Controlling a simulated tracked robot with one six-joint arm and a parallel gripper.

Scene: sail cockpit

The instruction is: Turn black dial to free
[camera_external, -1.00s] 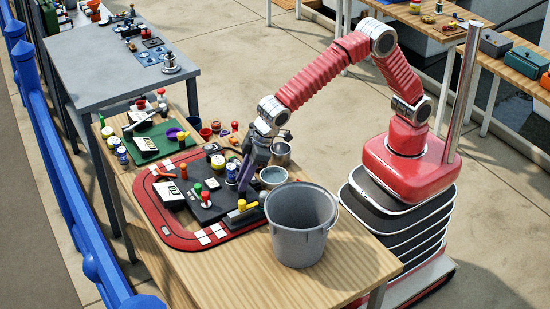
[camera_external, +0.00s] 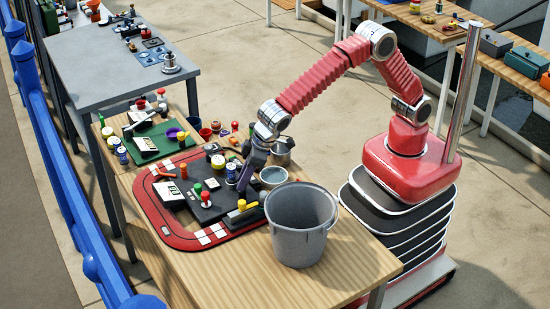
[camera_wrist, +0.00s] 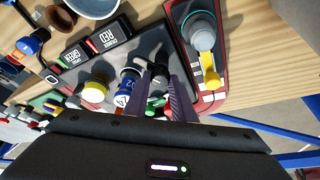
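My gripper (camera_external: 246,182) reaches down over the dark grey board (camera_external: 215,213) inside the red-rimmed mat (camera_external: 167,232). In the wrist view my gripper (camera_wrist: 160,74) shows two purple-grey fingers with a gap between them. A small dark part with green beside it (camera_wrist: 157,99) shows between the fingers; I cannot tell whether it is the black dial, or whether the fingers touch it. No dial marking or "free" label is readable. A grey round fitting with a teal ring and yellow handle (camera_wrist: 205,42) lies right of the fingers.
A blue-and-white can (camera_wrist: 127,88) and a yellow-topped jar (camera_wrist: 95,91) stand left of the fingers. Red and green knobs (camera_external: 201,191) stand on the board. A grey bucket (camera_external: 300,235) and a smaller metal pot (camera_external: 273,178) stand close to my gripper's right.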

